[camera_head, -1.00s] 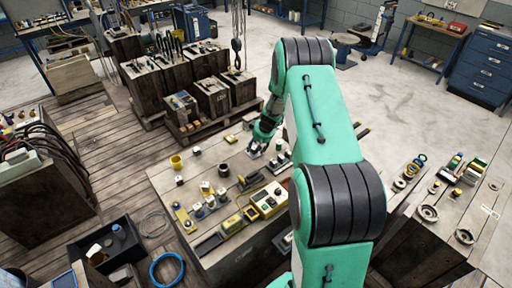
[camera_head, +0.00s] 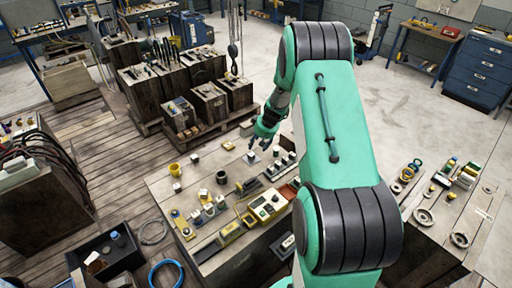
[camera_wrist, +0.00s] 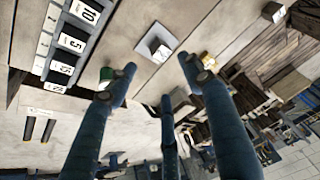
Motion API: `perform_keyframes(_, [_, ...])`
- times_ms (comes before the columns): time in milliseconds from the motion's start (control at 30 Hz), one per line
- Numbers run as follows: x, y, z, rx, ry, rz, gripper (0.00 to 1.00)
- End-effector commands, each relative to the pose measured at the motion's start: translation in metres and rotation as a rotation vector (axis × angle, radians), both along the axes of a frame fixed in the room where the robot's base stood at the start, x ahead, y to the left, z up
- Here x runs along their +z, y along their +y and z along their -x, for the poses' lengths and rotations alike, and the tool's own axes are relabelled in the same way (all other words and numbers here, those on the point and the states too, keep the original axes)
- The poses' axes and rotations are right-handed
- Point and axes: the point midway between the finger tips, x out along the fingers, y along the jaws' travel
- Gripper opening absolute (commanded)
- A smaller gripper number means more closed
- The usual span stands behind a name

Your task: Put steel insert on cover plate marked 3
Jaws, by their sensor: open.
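My gripper (camera_head: 264,140) is over the far part of the wooden worktop. In the wrist view, its blue fingers (camera_wrist: 157,66) are spread apart with nothing between them. Just beyond the fingertips, a small grey block with a dark side, apparently the steel insert (camera_wrist: 158,47), rests on a pale square plate (camera_wrist: 145,53). In the head view, the small block (camera_head: 251,156) shows just below the gripper, apart from it. I cannot read any number on the plate.
Numbered blocks, including 10, 5 and 15, stand in a dark rack (camera_wrist: 72,40) beside the plate. A yellow cup (camera_head: 174,170), a yellow-and-white box (camera_head: 266,206) and several small parts occupy the worktop. Dark wooden crates (camera_head: 209,102) stand behind it.

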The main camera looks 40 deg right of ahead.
Motion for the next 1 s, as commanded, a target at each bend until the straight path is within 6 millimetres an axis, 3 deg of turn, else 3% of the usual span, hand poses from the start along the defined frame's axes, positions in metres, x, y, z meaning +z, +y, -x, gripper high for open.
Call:
perform_keyframes(200, [0.015,0.000,0.007,0.000,0.001,0.000,0.51])
perform_keyframes(1000, [0.024,0.005,0.006,0.003,-0.002,0.000,0.51])
